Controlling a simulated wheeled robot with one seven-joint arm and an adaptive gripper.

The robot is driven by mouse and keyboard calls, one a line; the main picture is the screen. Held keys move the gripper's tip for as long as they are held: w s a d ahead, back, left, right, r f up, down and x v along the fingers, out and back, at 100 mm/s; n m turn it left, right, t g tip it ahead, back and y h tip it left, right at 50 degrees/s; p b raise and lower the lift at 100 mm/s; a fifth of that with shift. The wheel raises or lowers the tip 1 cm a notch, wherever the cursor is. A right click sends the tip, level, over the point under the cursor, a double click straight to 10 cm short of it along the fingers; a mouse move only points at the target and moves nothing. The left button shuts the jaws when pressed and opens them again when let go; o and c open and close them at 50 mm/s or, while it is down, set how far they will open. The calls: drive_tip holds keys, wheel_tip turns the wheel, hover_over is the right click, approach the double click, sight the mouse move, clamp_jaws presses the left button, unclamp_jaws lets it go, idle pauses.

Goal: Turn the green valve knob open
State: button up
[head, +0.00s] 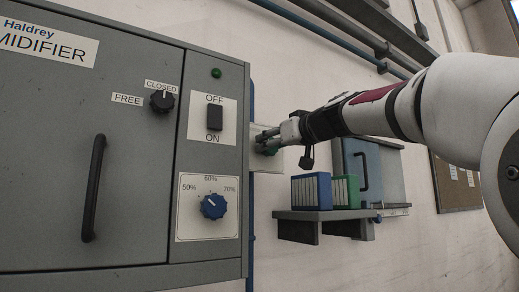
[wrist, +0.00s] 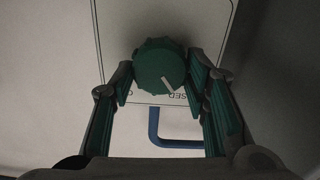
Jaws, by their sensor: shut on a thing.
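The green valve knob (wrist: 158,62) shows in the wrist view, in front of a white plate (wrist: 112,45) with a dark outline. Its white pointer mark slants toward the lower right, near partly hidden lettering that shows "SED". My gripper (wrist: 160,75) has one green-padded finger on each side of the knob and is shut on it. In the head view my gripper (head: 268,141) reaches the wall plate just past the cabinet's right edge.
The grey humidifier cabinet (head: 130,200) stands close on the left, with a black knob (head: 162,101), a rocker switch (head: 215,118) and a blue dial (head: 213,206). A shelf (head: 330,214) with blue and green boxes lies below my arm. Pipes (head: 385,50) run above.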

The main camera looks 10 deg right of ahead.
drive_tip(key=shift+w+d+f+m+p, duration=0.15)
drive_tip(key=shift+m+p, duration=0.2)
drive_tip(key=shift+m, duration=3.7)
drive_tip(key=shift+s+d+f+m+p, duration=0.15)
drive_tip(key=shift+m+p, duration=0.2)
drive_tip(key=shift+m, duration=3.7)
drive_tip(key=shift+w, duration=0.1)
drive_tip(key=o, duration=1.1)
drive_tip(key=shift+o, duration=0.2)
drive_tip(key=shift+r, duration=0.1)
drive_tip(key=v, duration=1.2)
